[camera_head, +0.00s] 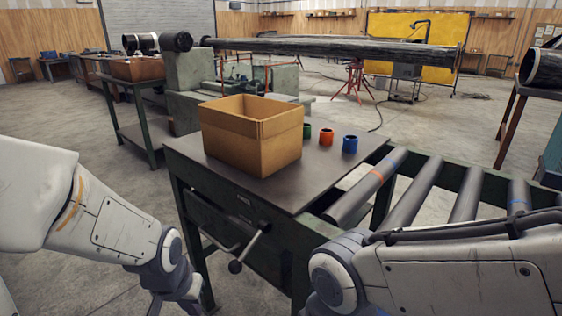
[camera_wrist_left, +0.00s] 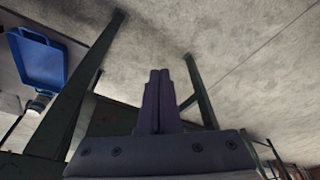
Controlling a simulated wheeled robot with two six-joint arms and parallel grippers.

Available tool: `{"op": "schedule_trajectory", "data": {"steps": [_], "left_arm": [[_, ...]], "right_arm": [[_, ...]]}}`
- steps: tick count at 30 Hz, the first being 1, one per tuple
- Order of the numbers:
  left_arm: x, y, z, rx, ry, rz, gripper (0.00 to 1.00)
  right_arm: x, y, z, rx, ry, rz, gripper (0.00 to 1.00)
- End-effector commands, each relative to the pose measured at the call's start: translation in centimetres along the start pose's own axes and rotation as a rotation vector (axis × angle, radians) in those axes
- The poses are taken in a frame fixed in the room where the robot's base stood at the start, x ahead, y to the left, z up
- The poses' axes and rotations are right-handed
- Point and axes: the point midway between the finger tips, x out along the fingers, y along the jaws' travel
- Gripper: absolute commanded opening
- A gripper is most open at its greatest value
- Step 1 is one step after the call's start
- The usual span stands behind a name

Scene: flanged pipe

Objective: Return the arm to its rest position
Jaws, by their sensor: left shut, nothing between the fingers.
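My left arm comes in from the left in the head view. Its wrist end hangs low, left of the workbench, at the bottom edge of the picture. In the left wrist view my left gripper (camera_wrist_left: 159,74) has its two dark fingers together with nothing between them. It points over bare grey floor. My right arm crosses the lower right of the head view in front of the rollers, and its gripper is out of view.
A workbench (camera_head: 317,172) holds an open cardboard box (camera_head: 252,152) and green (camera_head: 306,131), orange (camera_head: 326,137) and blue (camera_head: 350,144) rings. A roller conveyor (camera_head: 412,190) adjoins it. A long dark pipe (camera_head: 340,48) lies behind. A blue container (camera_wrist_left: 40,60) shows in the wrist view.

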Motion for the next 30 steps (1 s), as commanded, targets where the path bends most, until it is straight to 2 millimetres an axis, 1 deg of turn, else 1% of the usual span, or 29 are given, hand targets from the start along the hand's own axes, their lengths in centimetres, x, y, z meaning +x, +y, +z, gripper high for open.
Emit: {"op": "schedule_trajectory", "data": {"steps": [1, 6, 9, 15, 21, 22, 29, 30], "left_arm": [[-0.6, 1.8, 0.5, 0.045, -0.019, 0.02, 0.0], [-2.7, 6.2, 2.6, 0.189, -0.067, 0.067, 0.0], [-3.9, 8.4, 4.2, 0.275, -0.096, 0.092, 0.0], [-6.4, 11.8, 7.8, 0.441, -0.149, 0.134, 0.0], [-8.9, 13.7, 11.5, 0.599, -0.202, 0.168, 0.0], [-10.2, 13.5, 10.9, 0.585, -0.202, 0.164, 0.0], [-14.4, 13.4, 9.7, 0.578, -0.202, 0.163, 0.0], [-15.3, 13.4, 9.5, 0.578, -0.202, 0.163, 0.0]], "right_arm": [[0.0, 0.0, 0.0, 0.0, 0.0, 0.0, 1.0], [0.0, 0.0, 0.0, 0.0, 0.0, 0.0, 1.0], [0.0, 0.0, 0.0, 0.0, 0.0, 0.0, 1.0], [0.0, 0.0, 0.0, 0.0, 0.0, 0.0, 1.0], [-0.2, 0.0, 0.0, 0.0, 0.0, 0.0, 1.0], [-1.6, -0.1, -0.1, 0.0, -0.001, 0.0, 1.0], [-6.0, -0.4, -0.3, 0.0, 0.0, 0.0, 1.0], [-7.0, -0.5, -0.4, 0.0, 0.0, 0.0, 1.0]]}}
